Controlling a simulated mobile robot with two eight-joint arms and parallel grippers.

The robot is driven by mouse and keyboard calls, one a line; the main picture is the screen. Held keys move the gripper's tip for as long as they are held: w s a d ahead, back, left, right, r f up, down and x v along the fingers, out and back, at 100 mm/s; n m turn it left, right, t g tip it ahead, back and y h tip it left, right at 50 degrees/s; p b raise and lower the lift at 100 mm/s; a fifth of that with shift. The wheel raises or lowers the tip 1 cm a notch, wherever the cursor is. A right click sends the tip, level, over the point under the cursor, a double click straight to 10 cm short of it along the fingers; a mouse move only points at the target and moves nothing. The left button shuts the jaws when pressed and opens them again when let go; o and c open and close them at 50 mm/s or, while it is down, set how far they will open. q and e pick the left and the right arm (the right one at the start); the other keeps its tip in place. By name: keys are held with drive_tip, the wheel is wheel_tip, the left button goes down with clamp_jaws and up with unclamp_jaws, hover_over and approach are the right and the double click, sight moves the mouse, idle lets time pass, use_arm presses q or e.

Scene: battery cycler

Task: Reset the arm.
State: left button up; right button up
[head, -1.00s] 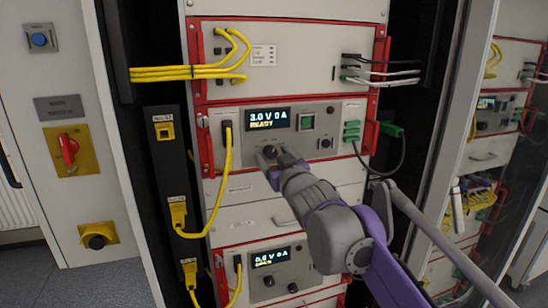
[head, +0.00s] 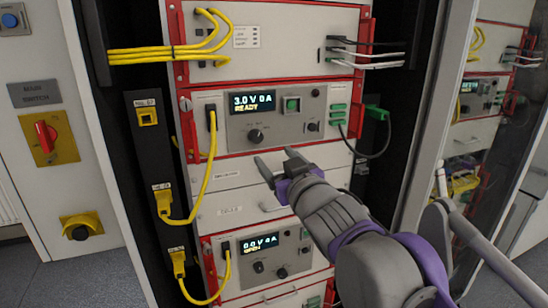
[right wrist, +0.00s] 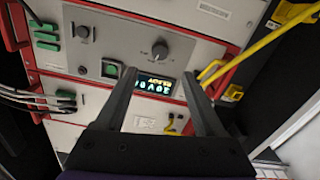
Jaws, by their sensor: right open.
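My right gripper (head: 277,163) is open and empty in front of the rack, just below the upper cycler unit (head: 335,92). Its two fingers stand apart in the right wrist view (right wrist: 165,85), with nothing between them but the unit's panel behind. The upper unit's display (head: 253,103) reads "3.0 V 0 A READY". Its black knob (head: 256,136) is clear of the fingers and also shows in the right wrist view (right wrist: 160,49). My left gripper is not in view.
A lower unit's display (head: 260,245) reads "0.0 V 0 A" and seems to say "OPEN". Yellow cables (head: 205,185) hang at the rack's left. A black cable (head: 385,148) loops at the right. A red main switch (head: 46,138) is on the left wall.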

drive_tip(key=s+d+f+m+g+h+p, duration=0.1)
drive_tip(key=s+d+f+g+h, duration=0.1)
drive_tip(key=s+d+f, duration=0.35)
drive_tip(key=s+d+f+m+g+h, duration=0.2)
drive_tip(key=f, duration=0.7)
drive_tip(key=s+d+f+m+g+h+p, duration=0.1)
drive_tip(key=s+d+f+g+h, duration=0.2)
drive_tip(key=f, duration=0.5)
drive_tip(key=s+d+f+g, duration=0.2)
drive_tip(key=s+f, duration=0.6)
drive_tip(key=s+d+f+m+g+y, duration=0.1)
drive_tip(key=s+f+g, duration=0.1)
drive_tip(key=s+f, duration=0.7)
drive_tip(key=shift+d+m+g+p, duration=0.3)
drive_tip(key=shift+d+g+p, duration=0.05)
drive_tip(key=shift+g, duration=0.05)
